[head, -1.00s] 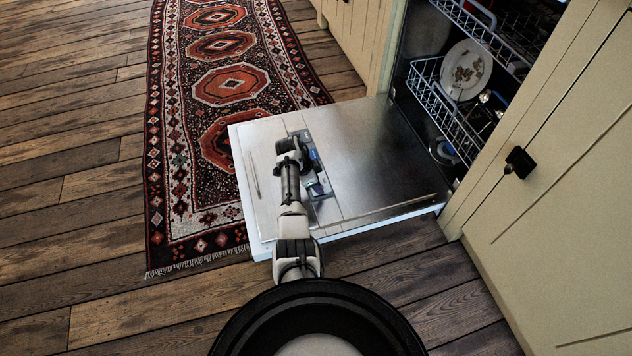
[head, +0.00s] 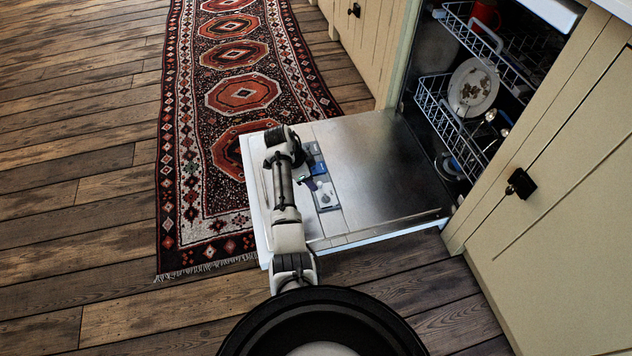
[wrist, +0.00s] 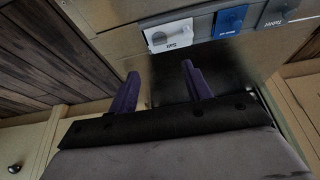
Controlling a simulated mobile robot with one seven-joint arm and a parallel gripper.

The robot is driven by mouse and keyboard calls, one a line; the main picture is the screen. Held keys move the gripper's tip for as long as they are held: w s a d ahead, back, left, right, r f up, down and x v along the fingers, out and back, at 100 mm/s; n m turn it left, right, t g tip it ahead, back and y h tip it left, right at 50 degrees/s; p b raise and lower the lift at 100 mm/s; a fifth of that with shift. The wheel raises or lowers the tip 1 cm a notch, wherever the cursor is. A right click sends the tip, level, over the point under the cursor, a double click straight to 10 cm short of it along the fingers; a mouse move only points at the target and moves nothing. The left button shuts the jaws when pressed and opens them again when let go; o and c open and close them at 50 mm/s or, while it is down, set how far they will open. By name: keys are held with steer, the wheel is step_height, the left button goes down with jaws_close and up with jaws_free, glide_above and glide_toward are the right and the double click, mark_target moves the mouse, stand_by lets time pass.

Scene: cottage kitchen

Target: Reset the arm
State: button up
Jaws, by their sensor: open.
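My arm reaches forward from my body over the opened dishwasher door in the head view. My gripper (wrist: 158,88) shows in the wrist view with its two purple fingers apart and nothing between them. In the head view only a small part of the gripper (head: 309,184) shows beside my arm, above the door's inner face. The dishwasher door (head: 385,165) is folded down flat, with a dispenser panel (head: 322,185) of grey and blue parts on it. The wrist view shows that panel (wrist: 230,20) beyond the fingertips.
The open dishwasher has racks (head: 445,115) holding a soiled plate (head: 473,88), and a red cup (head: 486,14) above. Cream cabinets (head: 560,190) with a black knob (head: 520,183) stand at right. A patterned rug (head: 240,92) and clear wooden floor (head: 80,150) lie left.

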steer(key=shift+v, duration=0.8)
